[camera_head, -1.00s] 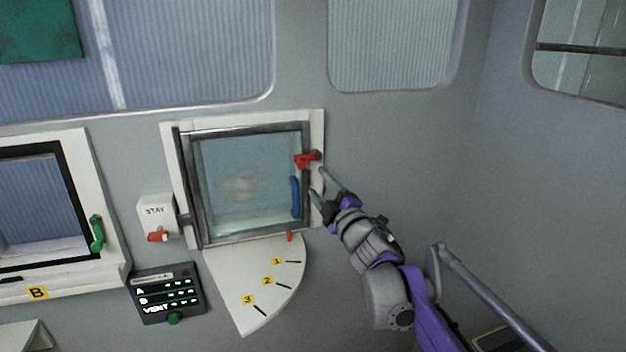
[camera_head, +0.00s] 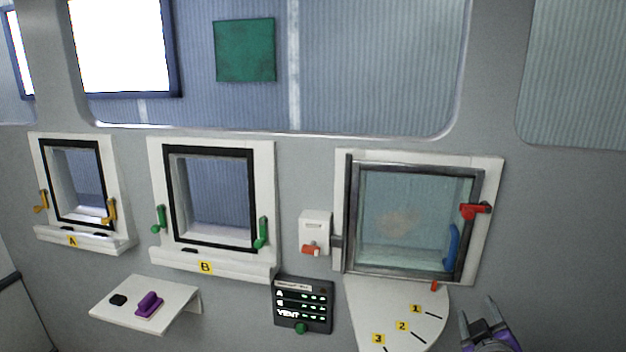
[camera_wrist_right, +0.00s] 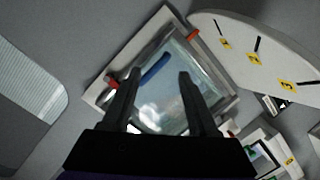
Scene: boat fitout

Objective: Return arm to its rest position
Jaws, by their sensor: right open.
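My right gripper (camera_head: 478,317) is at the lower right of the head view, below the glazed hatch and beside the numbered quarter-round plate. It is open and empty, its two fingers pointing up and apart from the hatch. In the right wrist view the open fingers (camera_wrist_right: 155,95) show in front of the hatch (camera_wrist_right: 160,115), with nothing between them. Most of my right arm is outside the head view. My left gripper is not in view.
The framed hatch (camera_head: 357,215) with red latch (camera_head: 474,211) and blue handle (camera_head: 451,247) appears shut. The numbered plate (camera_head: 393,303) juts below it. Windows A (camera_head: 42,150) and B (camera_head: 160,165), a control panel (camera_head: 303,304) and a small shelf (camera_head: 178,312) lie left.

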